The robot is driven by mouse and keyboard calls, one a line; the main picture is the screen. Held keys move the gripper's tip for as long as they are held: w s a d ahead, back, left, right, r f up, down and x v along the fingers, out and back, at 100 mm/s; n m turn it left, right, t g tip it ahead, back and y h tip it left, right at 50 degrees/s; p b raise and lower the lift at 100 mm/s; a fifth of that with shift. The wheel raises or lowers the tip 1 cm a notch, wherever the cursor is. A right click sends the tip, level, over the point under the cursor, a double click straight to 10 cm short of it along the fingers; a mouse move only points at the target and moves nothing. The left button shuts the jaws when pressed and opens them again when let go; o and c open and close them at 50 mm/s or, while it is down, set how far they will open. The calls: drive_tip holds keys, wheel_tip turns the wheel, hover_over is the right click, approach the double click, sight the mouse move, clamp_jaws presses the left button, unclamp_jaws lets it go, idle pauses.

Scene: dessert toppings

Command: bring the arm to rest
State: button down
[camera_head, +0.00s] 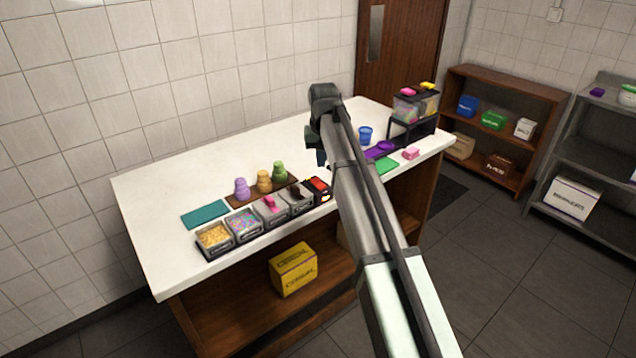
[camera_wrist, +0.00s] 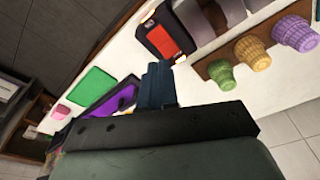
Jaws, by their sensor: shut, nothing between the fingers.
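My arm reaches over the white counter (camera_head: 160,207) from the lower right in the head view. My gripper (camera_head: 321,158) hangs above the middle of the counter, mostly hidden behind my arm. In the wrist view my gripper (camera_wrist: 158,84) shows its blue-grey fingers together with nothing between them. It is above the counter, apart from the things on it.
Purple, orange and green cups (camera_head: 264,182) stand on a brown board left of my gripper. Several topping bins (camera_head: 245,226) line the front edge beside a black-and-red device (camera_head: 318,186). A blue cup (camera_head: 365,134) and a rack with clear bins (camera_head: 414,106) stand right.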

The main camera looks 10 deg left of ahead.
drive_tip(key=shift+r, duration=0.2)
drive_tip(key=s+d+f+m, duration=0.1)
drive_tip(key=s+d+f, duration=0.45)
drive_tip(key=f, duration=0.35)
drive_tip(key=s+d+f+g, duration=0.1)
drive_tip(key=s+d+f, duration=0.3)
drive_tip(key=d+f, duration=0.45)
drive_tip(key=s+d+f+m, duration=0.1)
drive_tip(key=s+d+f, duration=0.4)
drive_tip(key=f, duration=0.5)
drive_tip(key=s+d+f+m, duration=0.1)
drive_tip(key=s+d+f, duration=0.6)
drive_tip(key=s+f, duration=0.45)
drive_tip(key=s+f+g, duration=0.2)
drive_tip(key=s+f, duration=0.4)
drive_tip(key=s, duration=0.4)
drive_tip(key=s+f+g, duration=0.3)
drive_tip(key=s+f, duration=0.3)
drive_tip(key=s, duration=0.4)
drive_tip(key=s+f+g, duration=0.2)
drive_tip(key=s+f, duration=0.5)
drive_tip(key=s, duration=0.4)
drive_tip(key=shift+d+g, duration=0.15)
drive_tip(key=shift+g, duration=0.15)
